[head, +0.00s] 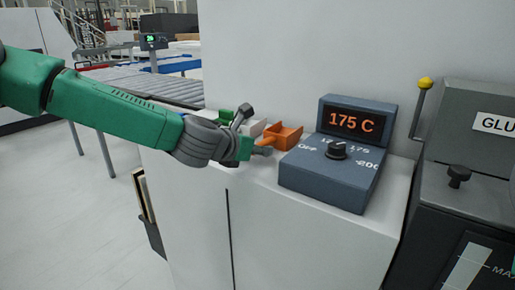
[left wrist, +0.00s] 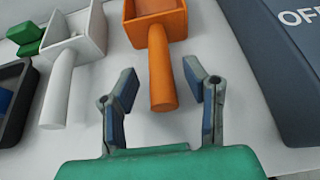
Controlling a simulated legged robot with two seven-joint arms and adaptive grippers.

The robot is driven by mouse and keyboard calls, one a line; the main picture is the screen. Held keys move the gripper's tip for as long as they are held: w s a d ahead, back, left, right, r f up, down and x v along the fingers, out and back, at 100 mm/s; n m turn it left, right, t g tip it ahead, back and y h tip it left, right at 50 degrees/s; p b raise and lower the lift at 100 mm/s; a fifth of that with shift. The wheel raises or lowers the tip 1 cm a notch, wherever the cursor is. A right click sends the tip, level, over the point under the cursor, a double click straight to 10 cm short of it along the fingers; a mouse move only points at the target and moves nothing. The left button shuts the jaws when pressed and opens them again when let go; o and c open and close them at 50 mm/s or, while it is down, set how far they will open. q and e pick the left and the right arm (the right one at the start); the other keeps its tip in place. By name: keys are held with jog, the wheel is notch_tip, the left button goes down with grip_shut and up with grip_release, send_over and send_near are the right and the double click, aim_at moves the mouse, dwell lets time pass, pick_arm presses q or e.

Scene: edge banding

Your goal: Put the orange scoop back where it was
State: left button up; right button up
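The orange scoop (head: 282,135) lies on the white cabinet top, just left of the temperature control box. It also shows in the left wrist view (left wrist: 158,22), with its handle pointing toward my left gripper. My left gripper (left wrist: 158,90) is open, with one finger on each side of the handle's end and a visible gap to each. In the head view the left gripper (head: 255,130) is at the scoop's left, partly covering the handle. My right gripper does not show in either view.
A white scoop (left wrist: 75,45) and a green scoop (left wrist: 27,38) lie left of the orange one, with a dark tray (left wrist: 14,95) beside them. The control box (head: 340,155) reads 175 C and stands close on the right. A glue machine (head: 465,170) stands farther right.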

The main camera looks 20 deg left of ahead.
pick_arm(q)
jog(key=shift+r, duration=0.1)
jog(key=shift+s+r, duration=0.15)
jog(key=shift+s, duration=0.1)
jog(key=p+v, duration=0.1)
jog(key=v, duration=1)
jog(key=shift+s, duration=0.15)
jog(key=s+f+m+g+y, duration=0.1)
jog(key=s+f+m+g, duration=0.1)
jog(key=s+f+m, duration=0.5)
jog(key=s+f+m+g, duration=0.2)
jog(key=s+f+m, duration=0.15)
jog(key=f, duration=0.85)
jog(key=s+f+m+g+y, duration=0.15)
jog(key=s+f+m, duration=0.3)
jog(key=f, duration=0.45)
jog(key=s+a+f+m+g+y, duration=0.1)
jog(key=s+a+f+m+g, duration=0.2)
jog(key=s+m, duration=0.5)
jog(key=s+a+f+m+g+y, duration=0.1)
jog(key=s+a+f+m+g, duration=0.2)
jog(key=s+a+f+m, duration=0.2)
jog(key=s+f+m, duration=0.3)
jog(key=s+m, duration=0.1)
jog(key=s, duration=0.2)
jog(key=shift+s+f+m, duration=0.2)
jog(key=shift+f+m, duration=0.1)
jog(key=shift+f, duration=0.05)
